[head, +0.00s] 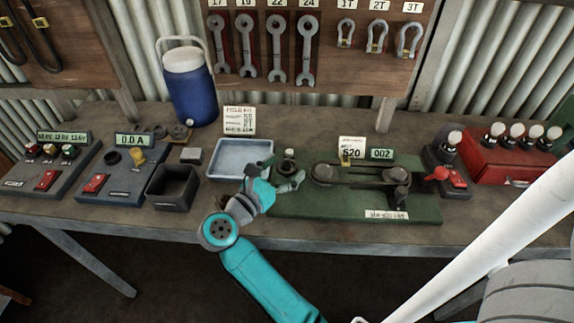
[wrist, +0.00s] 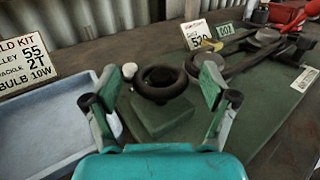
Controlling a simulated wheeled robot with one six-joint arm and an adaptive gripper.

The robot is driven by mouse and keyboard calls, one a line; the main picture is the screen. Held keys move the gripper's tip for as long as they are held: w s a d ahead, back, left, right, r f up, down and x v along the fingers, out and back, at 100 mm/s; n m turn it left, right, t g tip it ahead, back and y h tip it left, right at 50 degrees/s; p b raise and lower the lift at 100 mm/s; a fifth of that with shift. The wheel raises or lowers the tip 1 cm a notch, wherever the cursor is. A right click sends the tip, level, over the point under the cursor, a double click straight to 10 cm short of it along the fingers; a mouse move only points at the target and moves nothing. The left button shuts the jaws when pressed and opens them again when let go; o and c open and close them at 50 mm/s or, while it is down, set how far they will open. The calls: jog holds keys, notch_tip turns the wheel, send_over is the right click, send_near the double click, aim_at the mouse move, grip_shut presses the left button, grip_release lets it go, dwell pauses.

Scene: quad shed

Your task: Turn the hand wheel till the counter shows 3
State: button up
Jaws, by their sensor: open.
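The dark hand wheel (wrist: 160,84) stands on a green block (wrist: 160,118) in the wrist view, with a white knob (wrist: 129,70) at its left rim. In the head view the wheel (head: 287,166) is partly hidden by my gripper. The counter (head: 381,154) reads 002; it also shows in the wrist view (wrist: 225,30). My gripper (head: 281,173) is open and empty. In the wrist view its fingers (wrist: 158,88) stand apart, appearing on the left and right of the wheel. I cannot tell whether either finger touches it.
The green board (head: 350,211) carries a belt drive with pulleys (head: 326,174) right of the wheel. A pale blue tray (head: 237,174) lies close on the left. A red lever (head: 438,174) and red box (head: 505,164) stand right. Shackles and wrenches (head: 246,50) hang behind.

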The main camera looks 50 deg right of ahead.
jog(key=shift+d, duration=0.65)
jog(key=c, duration=1.2)
jog(key=shift+n+t, duration=0.4)
jog(key=shift+t, duration=0.3)
jog(key=n+t+y, duration=0.1)
jog(key=n+t, duration=0.1)
jog(key=t, duration=0.1)
jog(key=n+t+y, duration=0.2)
jog(key=n+t, duration=0.1)
jog(key=t, duration=0.1)
jog(key=shift+s, duration=0.1)
jog(key=shift+n+t+y, duration=1.7)
jog(key=shift+t, duration=0.4)
jog(key=shift+n+t+y, duration=0.5)
jog(key=shift+y, duration=0.1)
